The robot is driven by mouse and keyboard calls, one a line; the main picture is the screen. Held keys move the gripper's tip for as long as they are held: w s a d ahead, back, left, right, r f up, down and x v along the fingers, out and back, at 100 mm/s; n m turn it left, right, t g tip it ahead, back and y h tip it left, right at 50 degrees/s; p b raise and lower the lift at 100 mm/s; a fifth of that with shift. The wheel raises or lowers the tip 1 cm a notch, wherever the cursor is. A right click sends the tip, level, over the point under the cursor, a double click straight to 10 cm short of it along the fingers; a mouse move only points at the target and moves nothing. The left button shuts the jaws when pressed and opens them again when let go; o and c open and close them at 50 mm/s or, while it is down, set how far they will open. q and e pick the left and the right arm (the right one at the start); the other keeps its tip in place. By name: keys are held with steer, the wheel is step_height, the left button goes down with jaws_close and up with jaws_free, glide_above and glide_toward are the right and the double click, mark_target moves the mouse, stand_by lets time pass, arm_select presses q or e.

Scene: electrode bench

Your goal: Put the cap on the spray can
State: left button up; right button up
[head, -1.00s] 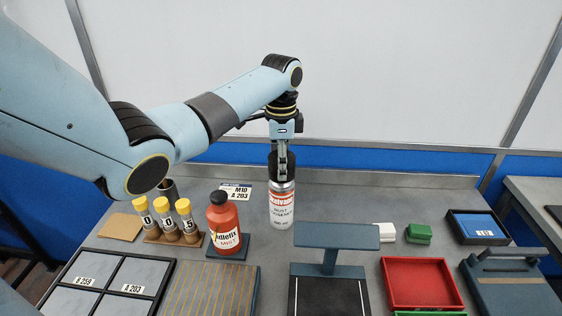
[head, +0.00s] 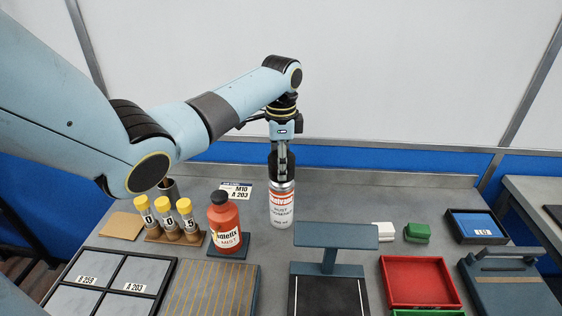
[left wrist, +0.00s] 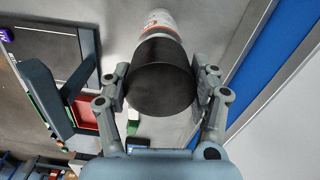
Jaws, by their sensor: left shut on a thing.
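The spray can (head: 281,208), white and red with a silver shoulder, stands upright on the grey bench behind the blue stand. Its dark cap (left wrist: 161,78) fills the middle of the left wrist view, with the can's white body (left wrist: 155,20) beyond it. My left gripper (head: 282,170) points down over the can, with its fingers on both sides of the cap. In the left wrist view the gripper (left wrist: 162,90) is shut on the cap. The cap is at the can's top; whether it is fully seated I cannot tell. My right gripper is not in view.
An orange-red bottle (head: 223,222) stands close left of the can, beside a rack of yellow-capped vials (head: 168,235). The blue stand (head: 336,236) is in front right. A red tray (head: 418,283) and a green block (head: 417,232) lie farther right.

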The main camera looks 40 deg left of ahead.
arm_select(q)
steer(key=shift+p, duration=0.35)
steer(key=shift+f+p, duration=0.15)
steer(key=shift+p, duration=0.15)
stand_by(0.9)
steer(key=shift+p, duration=0.3)
stand_by(0.4)
stand_by(0.3)
steer(key=o, duration=1.1)
